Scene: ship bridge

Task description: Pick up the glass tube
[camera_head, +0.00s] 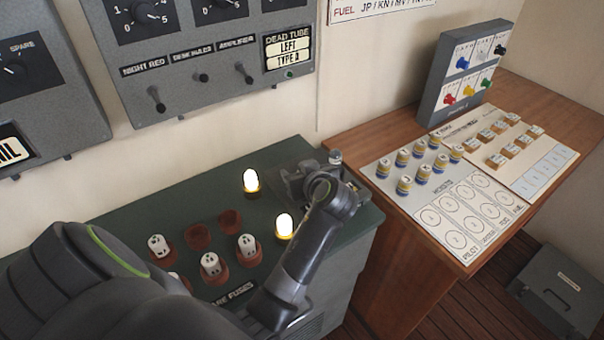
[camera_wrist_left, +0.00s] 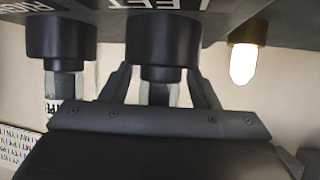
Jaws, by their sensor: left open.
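In the left wrist view, a clear glass tube (camera_wrist_left: 155,93) with a wide black end (camera_wrist_left: 163,45) stands between the fingers of my left gripper (camera_wrist_left: 163,88). One finger is on each side, and I cannot tell whether they touch it. A similar tube (camera_wrist_left: 65,85) with a black end is at the left of that view. A lit tube (camera_wrist_left: 243,65) glows at the right. In the head view my left gripper (camera_head: 303,180) is low over the green cabinet top, at its right back, and hides the tube between its fingers. My right gripper is not in view.
Lit tubes (camera_head: 250,180) glow beside my arm. Several white fuses (camera_head: 247,245) stand in red-brown holders. A grey wall panel (camera_head: 215,55) carries a card (camera_head: 288,47) reading "DEAD TUBE LEFT TYPE B". A wooden desk (camera_head: 390,240) with several small knobs adjoins the cabinet on the right.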

